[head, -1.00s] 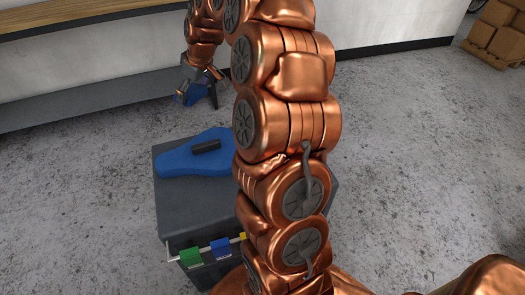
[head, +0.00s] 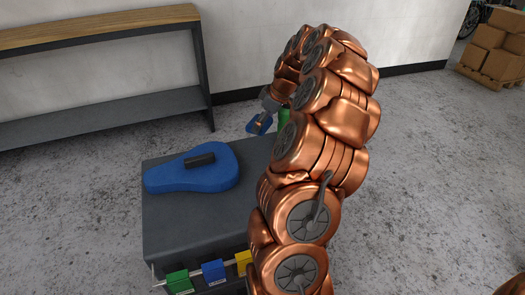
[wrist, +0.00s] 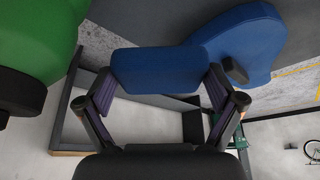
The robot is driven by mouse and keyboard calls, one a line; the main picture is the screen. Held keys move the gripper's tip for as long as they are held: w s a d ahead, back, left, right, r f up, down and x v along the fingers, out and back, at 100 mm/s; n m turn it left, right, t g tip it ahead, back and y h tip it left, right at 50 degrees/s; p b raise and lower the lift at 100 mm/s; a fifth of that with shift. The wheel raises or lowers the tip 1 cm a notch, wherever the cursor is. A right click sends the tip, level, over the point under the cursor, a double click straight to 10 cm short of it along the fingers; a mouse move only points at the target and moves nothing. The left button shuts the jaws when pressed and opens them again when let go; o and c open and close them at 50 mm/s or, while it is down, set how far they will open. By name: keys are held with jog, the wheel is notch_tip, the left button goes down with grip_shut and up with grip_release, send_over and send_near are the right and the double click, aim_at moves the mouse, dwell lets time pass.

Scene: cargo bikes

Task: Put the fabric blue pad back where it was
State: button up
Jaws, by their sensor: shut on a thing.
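My gripper (head: 266,113) is shut on a small blue pad (head: 258,125) and holds it near the far right edge of the dark grey box top (head: 215,215). In the wrist view the blue pad (wrist: 160,70) sits between the two fingers of my gripper (wrist: 160,84), one at each end of it. Whether the pad touches anything beneath is not clear. A larger blue saddle-shaped piece (head: 205,173) with a black block on it lies on the box top, left of my gripper; it also shows in the wrist view (wrist: 243,40).
A green rounded piece (wrist: 35,35) with a black part is close at left in the wrist view, partly behind my arm in the head view (head: 284,117). Green (head: 178,281), blue (head: 213,271) and yellow (head: 243,262) tags hang on a front rod. A bench (head: 100,28) stands behind.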

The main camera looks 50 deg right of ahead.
aim_at(259, 154)
notch_tip(259, 154, down, 11)
jog(key=shift+f, duration=0.2)
dwell(0.4)
jog(key=shift+b, duration=0.3)
jog(key=shift+f, duration=0.2)
jog(key=o, duration=0.8)
jog(key=shift+c, duration=0.2)
jog(key=shift+r, duration=0.15)
